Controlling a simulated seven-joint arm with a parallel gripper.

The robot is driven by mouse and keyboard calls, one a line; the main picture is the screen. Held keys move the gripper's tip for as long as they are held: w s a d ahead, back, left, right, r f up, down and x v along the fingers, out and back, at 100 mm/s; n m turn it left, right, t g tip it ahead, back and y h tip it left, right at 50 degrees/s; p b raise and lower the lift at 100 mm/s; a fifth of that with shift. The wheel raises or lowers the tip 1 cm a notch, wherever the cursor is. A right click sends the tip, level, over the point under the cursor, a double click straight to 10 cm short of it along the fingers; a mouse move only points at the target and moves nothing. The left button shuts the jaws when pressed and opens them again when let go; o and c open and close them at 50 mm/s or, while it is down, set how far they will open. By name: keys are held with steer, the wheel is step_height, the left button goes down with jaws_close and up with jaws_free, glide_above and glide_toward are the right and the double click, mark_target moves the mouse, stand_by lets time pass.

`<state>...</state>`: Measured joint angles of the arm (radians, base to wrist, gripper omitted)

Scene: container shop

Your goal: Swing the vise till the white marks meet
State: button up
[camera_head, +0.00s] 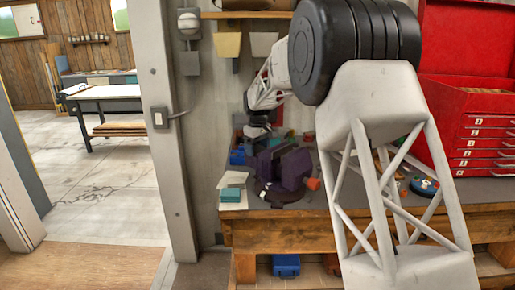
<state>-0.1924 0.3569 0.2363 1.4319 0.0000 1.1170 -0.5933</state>
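The vise (288,168) is dark purple and sits on a round dark base on the workbench, near its left end. An orange-red piece (313,184) shows at its right side. The white marks are too small to make out in this view. My gripper (258,136) is at the end of my white arm, above and behind the vise's left part. Its fingers are small and dark against the vise and clutter, so I cannot tell whether they are open or touch the vise.
A red tool chest (480,125) stands at the right. My large forearm covers the bench's middle. A grey post (168,130) borders the open doorway at left.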

steer(key=o, duration=0.4)
steer(key=shift+c, duration=0.2)
steer(key=shift+r, duration=3.95)
